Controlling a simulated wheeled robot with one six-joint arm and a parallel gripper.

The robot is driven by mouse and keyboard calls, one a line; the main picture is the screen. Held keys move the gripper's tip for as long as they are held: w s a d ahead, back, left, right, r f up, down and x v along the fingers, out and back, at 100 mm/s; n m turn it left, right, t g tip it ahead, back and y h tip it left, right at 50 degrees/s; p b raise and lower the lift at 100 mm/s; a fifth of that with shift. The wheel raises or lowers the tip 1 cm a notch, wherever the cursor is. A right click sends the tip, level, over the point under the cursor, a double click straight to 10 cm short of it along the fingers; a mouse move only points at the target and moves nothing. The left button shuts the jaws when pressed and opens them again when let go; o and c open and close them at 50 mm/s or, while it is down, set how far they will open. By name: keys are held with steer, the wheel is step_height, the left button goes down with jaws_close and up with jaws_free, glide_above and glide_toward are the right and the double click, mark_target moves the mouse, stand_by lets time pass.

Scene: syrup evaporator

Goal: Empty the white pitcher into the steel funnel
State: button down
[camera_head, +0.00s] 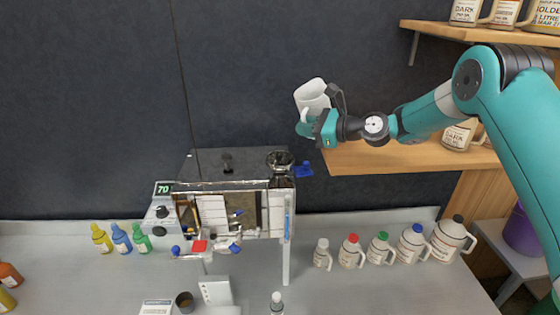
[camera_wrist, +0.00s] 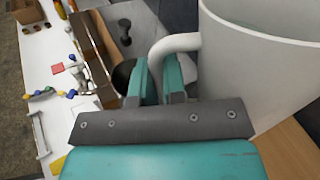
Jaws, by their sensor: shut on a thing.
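The white pitcher (camera_head: 312,96) is in the air in the head view, above and a little right of the steel funnel, leaning slightly to the left. My gripper (camera_head: 311,127) is shut on its handle. In the wrist view the pitcher (camera_wrist: 262,62) fills the right side, and its handle runs between the fingers of my gripper (camera_wrist: 166,80). The pitcher's contents are hidden. The steel funnel (camera_head: 280,161) sits on the right end of the evaporator's top. In the wrist view a dark round shape left of the fingers may be the funnel, partly hidden.
The evaporator (camera_head: 238,183) stands on a grey counter (camera_head: 350,288). Several capped jugs (camera_head: 380,249) stand to its right, and small coloured bottles (camera_head: 121,240) to its left. A wooden shelf (camera_head: 375,157) lies just right of and below the pitcher. A dark wall is behind.

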steer(key=shift+s+a+f+n+h+b, duration=0.1)
steer(key=shift+a+f+n+h+b, duration=0.1)
steer(key=shift+f+n+b, duration=0.15)
steer(key=shift+s+a+f+n+h+b, duration=0.1)
steer(key=shift+f+n+h+b, duration=0.1)
steer(key=shift+f+n+b, duration=0.1)
steer(key=shift+s+a+f+n+h+b, duration=0.1)
steer(key=shift+a+f+n+h+b, duration=0.1)
steer(key=shift+f+n+h+b, duration=0.5)
steer(key=shift+d+f+n+t+b, duration=0.2)
steer(key=shift+f+t+b, duration=0.25)
steer(key=shift+b, duration=0.65)
steer(key=shift+w+d+f+n+h+b, duration=0.3)
steer(key=shift+f+n+h+b, duration=0.3)
steer(key=shift+b, duration=0.25)
stand_by(0.8)
steer(key=shift+w+d+r+n+t+h+b, duration=0.25)
steer(key=shift+d+r+n+t+h+b, duration=0.3)
steer(key=shift+n+t+b, duration=0.2)
stand_by(3.2)
